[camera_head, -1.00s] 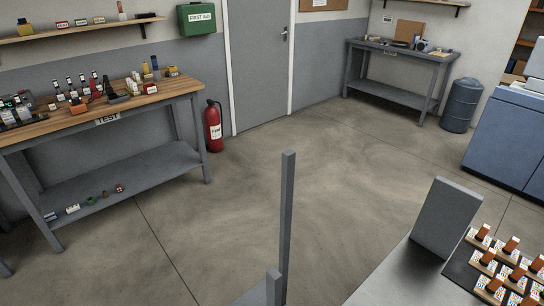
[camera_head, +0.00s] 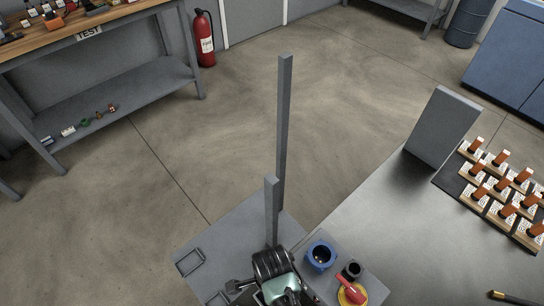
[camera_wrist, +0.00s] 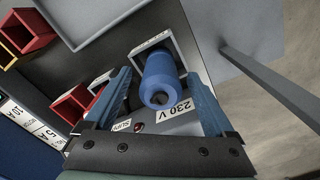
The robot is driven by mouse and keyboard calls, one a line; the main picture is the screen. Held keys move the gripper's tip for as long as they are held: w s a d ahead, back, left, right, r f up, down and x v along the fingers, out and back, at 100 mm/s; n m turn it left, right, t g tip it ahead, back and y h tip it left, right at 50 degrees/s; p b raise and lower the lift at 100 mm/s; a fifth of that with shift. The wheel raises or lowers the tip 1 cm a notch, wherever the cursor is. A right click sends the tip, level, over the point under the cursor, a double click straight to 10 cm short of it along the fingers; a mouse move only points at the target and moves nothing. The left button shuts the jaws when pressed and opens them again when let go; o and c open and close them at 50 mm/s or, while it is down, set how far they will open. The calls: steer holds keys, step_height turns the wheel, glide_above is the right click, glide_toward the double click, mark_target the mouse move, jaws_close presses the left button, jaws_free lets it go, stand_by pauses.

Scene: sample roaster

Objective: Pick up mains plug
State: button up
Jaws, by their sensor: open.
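A blue cylindrical plug (camera_wrist: 164,72), which I take to be the mains plug, sits in a light square-rimmed opening in the wrist view. A round hole shows in its near end, and a "230 V" label is beside it. My gripper (camera_wrist: 158,77) is open, with one blue finger on each side of the plug. I cannot tell whether either finger touches it. In the head view a blue round fitting (camera_head: 320,254) is on a grey box at the bottom; I cannot tell whether it is the same thing.
Red square-mouthed sockets (camera_wrist: 72,105) are left of the plug. A grey bar (camera_wrist: 268,84) is to the right. In the head view, a yellow-and-red switch (camera_head: 351,292) is near the blue fitting. A steel table (camera_head: 385,215) with a sample rack (camera_head: 450,188) stands right.

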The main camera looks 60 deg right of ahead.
step_height(320, 180, down, 3)
steer(key=shift+r, duration=0.15)
jaws_close()
stand_by(0.4)
